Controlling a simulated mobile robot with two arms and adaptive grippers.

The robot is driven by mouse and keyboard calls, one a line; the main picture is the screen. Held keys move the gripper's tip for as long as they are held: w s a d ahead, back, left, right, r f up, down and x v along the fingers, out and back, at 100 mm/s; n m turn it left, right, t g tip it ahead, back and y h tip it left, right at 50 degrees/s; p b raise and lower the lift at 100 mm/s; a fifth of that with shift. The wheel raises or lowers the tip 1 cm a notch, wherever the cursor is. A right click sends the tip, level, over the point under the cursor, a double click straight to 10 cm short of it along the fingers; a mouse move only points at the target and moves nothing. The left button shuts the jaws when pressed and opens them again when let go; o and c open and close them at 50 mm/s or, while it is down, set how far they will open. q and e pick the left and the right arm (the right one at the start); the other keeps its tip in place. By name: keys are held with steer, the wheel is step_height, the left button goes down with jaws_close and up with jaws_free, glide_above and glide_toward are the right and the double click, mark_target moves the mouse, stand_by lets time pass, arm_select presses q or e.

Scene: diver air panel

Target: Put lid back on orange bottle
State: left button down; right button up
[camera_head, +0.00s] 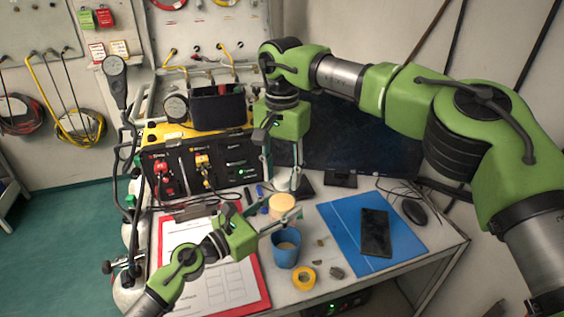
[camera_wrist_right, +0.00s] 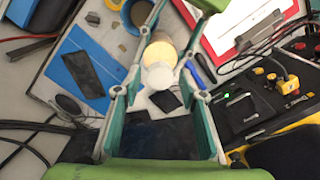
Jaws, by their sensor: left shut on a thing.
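The pale orange bottle (camera_head: 282,206) stands on the table behind a blue cup. It also shows in the right wrist view (camera_wrist_right: 160,50). My left gripper (camera_head: 279,211) is shut on the bottle, a finger on either side. A white round piece (camera_head: 283,182), which looks like the lid, is just behind the bottle. In the right wrist view the white piece (camera_wrist_right: 158,76) lies between the fingers of my right gripper (camera_wrist_right: 162,75), with gaps at its sides. The right gripper (camera_head: 284,184) points down and looks open. Whether the white piece rests on the table is unclear.
The blue cup (camera_head: 286,252) stands close in front of the bottle. Yellow tape (camera_head: 303,279) and small bits lie nearby. A blue folder (camera_head: 345,222) with a black phone (camera_head: 376,232) is at right, a red clipboard (camera_head: 254,268) at left. The air panel (camera_head: 212,165) and monitor (camera_head: 345,135) stand behind.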

jaws_close()
